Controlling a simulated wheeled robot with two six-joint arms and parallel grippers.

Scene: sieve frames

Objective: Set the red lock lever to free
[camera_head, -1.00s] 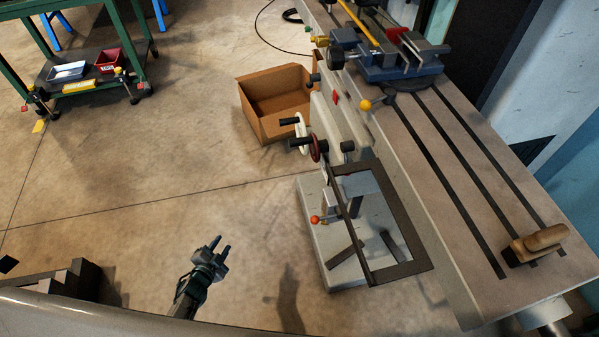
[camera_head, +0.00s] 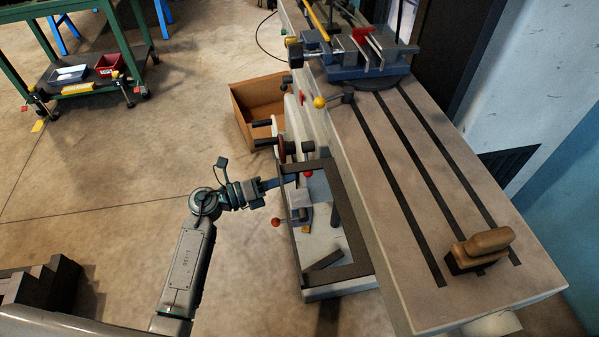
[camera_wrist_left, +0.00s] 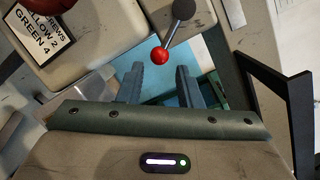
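The red lock lever shows in the left wrist view as a red ball (camera_wrist_left: 160,56) on a thin metal rod from a dark round hub (camera_wrist_left: 183,9). In the head view its red ball (camera_head: 308,174) is beside the machine's front, just past my left gripper (camera_head: 288,181). In the left wrist view my left gripper (camera_wrist_left: 166,78) has its two fingers apart, with the ball near the fingertips, between them in the picture. I cannot tell whether they touch it. My right gripper is not in view.
A dark rectangular frame (camera_head: 358,235) stands close to the right of the gripper. An orange-red knob (camera_head: 276,222) is below it. Dark handwheel handles (camera_head: 265,142) stick out above. A label plate (camera_wrist_left: 42,33) is at left in the wrist view.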

